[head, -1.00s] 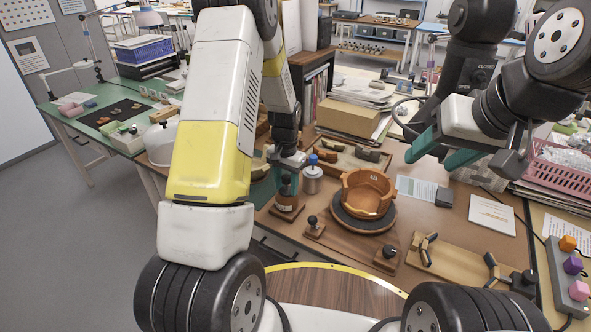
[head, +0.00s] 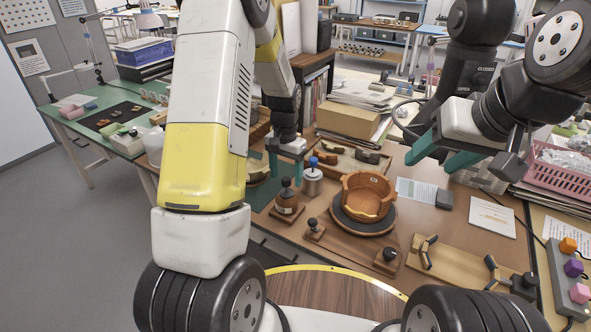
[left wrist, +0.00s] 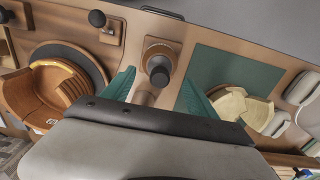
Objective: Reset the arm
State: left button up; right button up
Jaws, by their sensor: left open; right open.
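My left gripper (head: 286,162) is open and empty, just behind a black-knobbed stamp-like tool on a wooden base (head: 287,204). The left wrist view shows that tool (left wrist: 159,68) beyond and between the spread teal fingers (left wrist: 157,90), with no visible grip on it. My right gripper (head: 443,153) is open and empty above the right part of the bench. A reddish-brown vessel built from sherds (head: 367,193) stands on a dark round turntable (head: 345,222); it also shows at left in the left wrist view (left wrist: 62,82).
A blue-topped jar (head: 312,180) stands beside the left gripper. A tray of sherds (head: 335,165) lies behind the vessel. A wooden cradle (head: 455,264) lies at front right. A pink basket (head: 563,171) stands at right.

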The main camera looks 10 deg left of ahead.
pick_arm(q)
jog(key=shift+r, duration=1.45)
jog(key=s+d+r+n+t+h, duration=0.1)
jog(key=s+r+t, duration=0.1)
jog(key=s+r, duration=0.45)
jog(key=s+r+n+t, duration=0.1)
jog(key=s+r, duration=0.2)
jog(key=r, duration=0.7)
jog(key=s+r+t, duration=0.1)
jog(key=s+r, duration=0.2)
jog(key=s, duration=0.4)
jog(key=s+d+r+n+t+h, duration=0.1)
jog(key=s+r+t, duration=0.1)
jog(key=s+r, duration=0.2)
jog(key=s, duration=0.3)
jog(key=shift+s, duration=0.4)
